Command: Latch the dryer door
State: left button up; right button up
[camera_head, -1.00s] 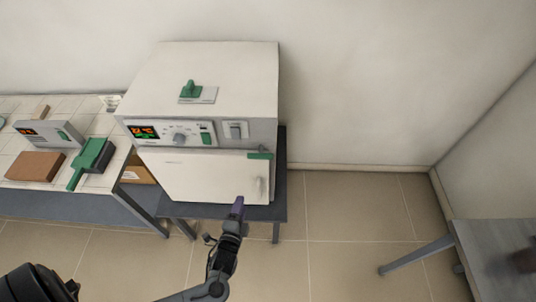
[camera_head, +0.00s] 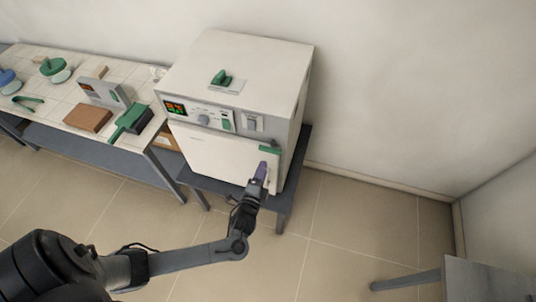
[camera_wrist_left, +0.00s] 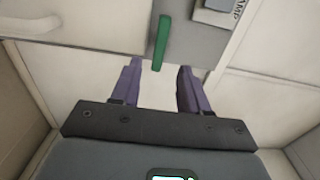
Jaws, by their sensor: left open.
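The white dryer (camera_head: 238,72) stands with its front facing me, and its door (camera_head: 215,150) looks shut or nearly shut. A green latch bar (camera_head: 270,150) lies at the door's upper right corner; it also shows in the left wrist view (camera_wrist_left: 161,42). A pale door handle (camera_wrist_left: 30,24) shows in the left wrist view. My left gripper (camera_head: 262,170) is in front of the door's right side, just below the latch. Its purple fingers (camera_wrist_left: 159,84) are open and empty. The latch's free end points toward the gap between them; I see no clear contact. My right gripper is out of view.
The dryer stands on a dark table (camera_head: 285,200). A tiled bench (camera_head: 62,95) at left holds a brown block (camera_head: 88,118), a green-handled tool (camera_head: 130,121) and other items. A grey table (camera_head: 485,282) is at lower right. The floor between is clear.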

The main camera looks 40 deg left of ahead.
aim_at(269, 152)
pick_arm(q)
jog(key=x, duration=0.7)
jog(key=shift+w, duration=0.2)
grip_shut()
